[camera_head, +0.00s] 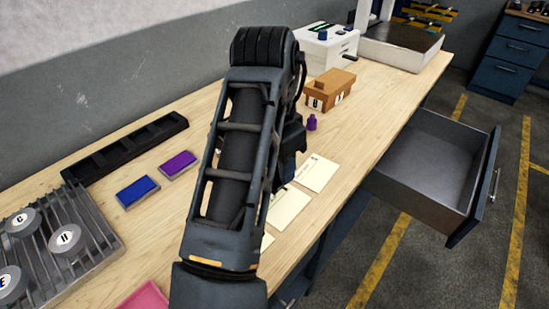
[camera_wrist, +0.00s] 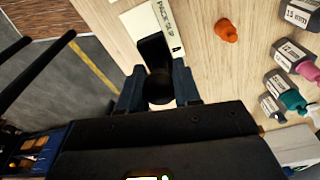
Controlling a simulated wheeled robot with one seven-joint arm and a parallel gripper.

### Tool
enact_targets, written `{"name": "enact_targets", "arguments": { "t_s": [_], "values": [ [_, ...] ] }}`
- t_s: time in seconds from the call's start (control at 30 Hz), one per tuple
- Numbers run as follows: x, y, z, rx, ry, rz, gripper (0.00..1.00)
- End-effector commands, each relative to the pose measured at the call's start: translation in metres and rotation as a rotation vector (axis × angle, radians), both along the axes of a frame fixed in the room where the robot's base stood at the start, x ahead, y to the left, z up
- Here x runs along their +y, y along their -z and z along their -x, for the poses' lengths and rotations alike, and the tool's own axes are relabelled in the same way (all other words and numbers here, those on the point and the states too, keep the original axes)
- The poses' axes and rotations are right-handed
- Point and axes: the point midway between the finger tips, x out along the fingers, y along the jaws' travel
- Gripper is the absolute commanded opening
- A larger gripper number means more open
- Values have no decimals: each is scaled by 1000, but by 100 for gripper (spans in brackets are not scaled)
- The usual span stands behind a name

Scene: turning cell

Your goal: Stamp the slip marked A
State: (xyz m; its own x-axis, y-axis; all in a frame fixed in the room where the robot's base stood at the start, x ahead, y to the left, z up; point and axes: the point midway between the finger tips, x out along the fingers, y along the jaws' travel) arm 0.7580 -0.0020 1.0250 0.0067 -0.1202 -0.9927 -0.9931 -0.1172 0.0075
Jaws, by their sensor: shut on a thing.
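My gripper (camera_wrist: 158,88) is shut on a dark stamp-like thing (camera_wrist: 153,50) with a round knob; its lower end is over a pale slip (camera_wrist: 176,22) printed "PACK SLIP". I cannot tell whether it touches the slip. The letter on this slip is not readable. In the head view my arm hides the gripper. Pale slips lie near the front edge: one further back (camera_head: 317,173), one in the middle (camera_head: 288,208) and one partly hidden by my arm (camera_head: 266,242). A blue ink pad (camera_head: 138,191) and a purple ink pad (camera_head: 178,165) lie left of my arm.
An open, empty drawer (camera_head: 427,159) juts out at right. A small purple piece (camera_head: 311,122) stands near a brown box (camera_head: 330,90). An orange piece (camera_wrist: 227,31) and several size-marked grey items (camera_wrist: 290,55) lie right of the slip. A ribbed rack (camera_head: 92,232) holds lettered discs.

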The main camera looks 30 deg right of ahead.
Motion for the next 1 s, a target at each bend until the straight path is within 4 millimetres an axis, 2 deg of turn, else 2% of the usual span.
{"name": "enact_targets", "arguments": {
  "t_s": [0.27,0.7,1.0],
  "values": [
    [0,8,3,0,-1,-1,13],
    [0,49,2,0,-1,0,13],
    [1,61,2,0,-1,0,13]
  ]
}}
